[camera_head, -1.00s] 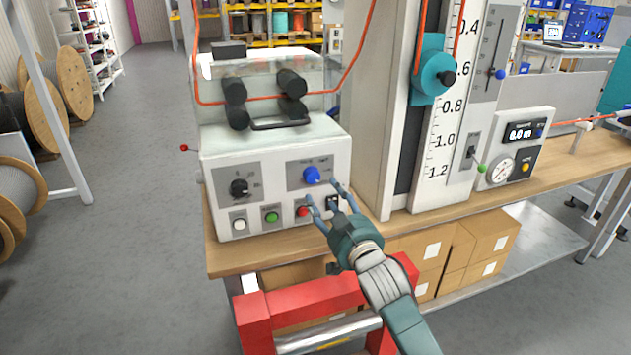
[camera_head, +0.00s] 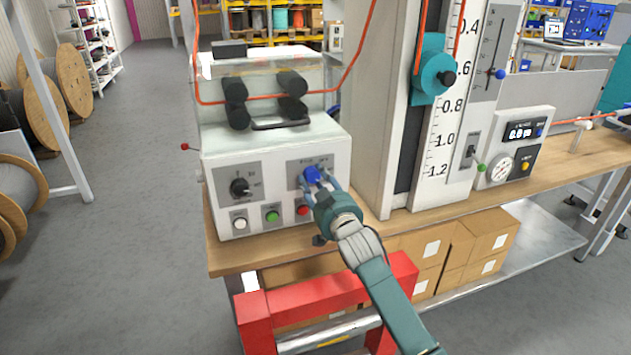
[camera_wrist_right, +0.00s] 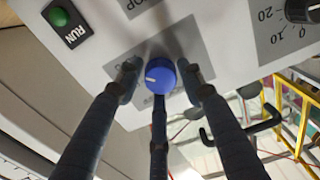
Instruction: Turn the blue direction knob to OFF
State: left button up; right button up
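The blue direction knob (camera_head: 312,174) is on a grey plate at the right of the white machine's front panel. In the right wrist view the knob (camera_wrist_right: 161,75) shows a white pointer line toward picture left; the lettering around it is mostly hidden or too blurred to read. My right gripper (camera_head: 320,184) is at the knob. In the wrist view its fingers (camera_wrist_right: 160,78) stand spread around the knob, with a visible gap on the left side; contact on the right and lower sides cannot be told. My left gripper is not in view.
A black knob (camera_head: 239,187) sits left on the same panel. Below are white, green (camera_head: 272,216) and red (camera_head: 303,210) buttons. The bench edge (camera_head: 232,268) and a red frame (camera_head: 310,298) lie below.

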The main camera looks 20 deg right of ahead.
jog(key=c, duration=0.6)
jog(key=shift+f, duration=0.1)
jog(key=shift+n, duration=0.3)
jog(key=n+p, duration=0.1)
jog(key=n, duration=0.1)
jog(key=shift+n, duration=0.4)
jog(key=n+p, duration=0.1)
jog(key=n, duration=0.2)
jog(key=shift+n, duration=0.3)
jog(key=n+p, duration=0.1)
jog(key=n, duration=0.4)
jog(key=shift+d, duration=0.15)
jog(key=n+p, duration=0.1)
jog(key=n, duration=0.4)
jog(key=shift+n, duration=0.4)
